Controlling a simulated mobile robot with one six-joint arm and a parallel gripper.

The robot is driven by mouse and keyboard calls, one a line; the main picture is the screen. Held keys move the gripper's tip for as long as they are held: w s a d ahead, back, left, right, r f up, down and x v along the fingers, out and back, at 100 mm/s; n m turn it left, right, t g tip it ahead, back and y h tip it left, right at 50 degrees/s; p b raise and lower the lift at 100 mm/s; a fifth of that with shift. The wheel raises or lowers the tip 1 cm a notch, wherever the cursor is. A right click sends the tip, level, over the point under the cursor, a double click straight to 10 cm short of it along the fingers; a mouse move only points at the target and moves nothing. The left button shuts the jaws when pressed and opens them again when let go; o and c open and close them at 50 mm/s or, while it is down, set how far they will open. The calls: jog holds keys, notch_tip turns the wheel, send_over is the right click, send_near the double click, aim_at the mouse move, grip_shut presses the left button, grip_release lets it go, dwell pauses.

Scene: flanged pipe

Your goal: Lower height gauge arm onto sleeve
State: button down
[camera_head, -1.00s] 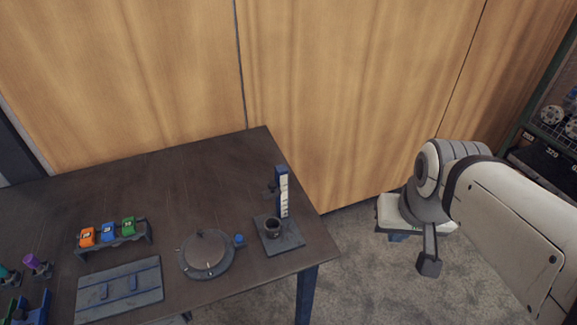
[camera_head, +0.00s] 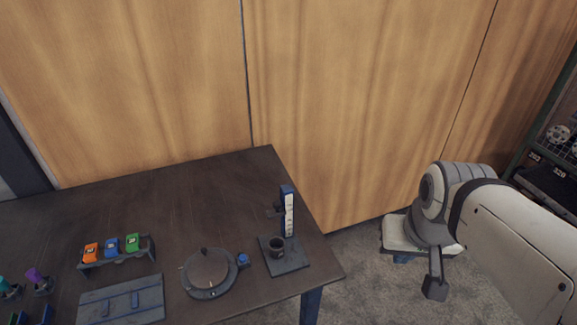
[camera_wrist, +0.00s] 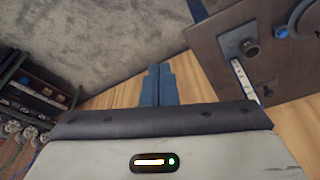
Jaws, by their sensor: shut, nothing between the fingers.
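The height gauge (camera_head: 287,215) stands at the right end of the dark table, with a blue column and white scale on a square base. Its small dark arm (camera_head: 273,211) sticks out to the left of the column, above the base. A short dark sleeve (camera_head: 277,246) stands upright on the base below the arm, apart from it. In the wrist view the gauge's white scale (camera_wrist: 244,80) and the sleeve (camera_wrist: 249,50) show at upper right. My gripper (camera_wrist: 160,70) is shut and empty. It is off the table to the right, well away from the gauge.
A round turntable (camera_head: 208,271) with a blue knob lies left of the gauge. A rack of orange, blue and green blocks (camera_head: 113,252) and a flat grooved plate (camera_head: 121,302) are further left. Wooden panels (camera_head: 370,110) stand behind. A shelf (camera_head: 550,165) is at far right.

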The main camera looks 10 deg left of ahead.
jog(key=w+a+r+n+p, duration=0.1)
jog(key=w+a+r+n, duration=0.15)
jog(key=w+a, duration=0.25)
jog(key=w+a+r+n, duration=0.1)
jog(key=w+a+r, duration=0.2)
jog(key=w+a, duration=0.2)
jog(key=n+y+p, duration=0.1)
jog(key=n+y, duration=0.1)
send_near(277, 202)
jog(key=p+x, duration=0.2)
jog(key=x, duration=0.3)
jog(key=shift+w+a, duration=0.2)
jog(key=shift+a, duration=0.05)
jog(key=shift+f, duration=0.7)
notch_tip(277, 202, down, 9)
jog(key=b, duration=0.7)
jog(key=shift+f, duration=0.2)
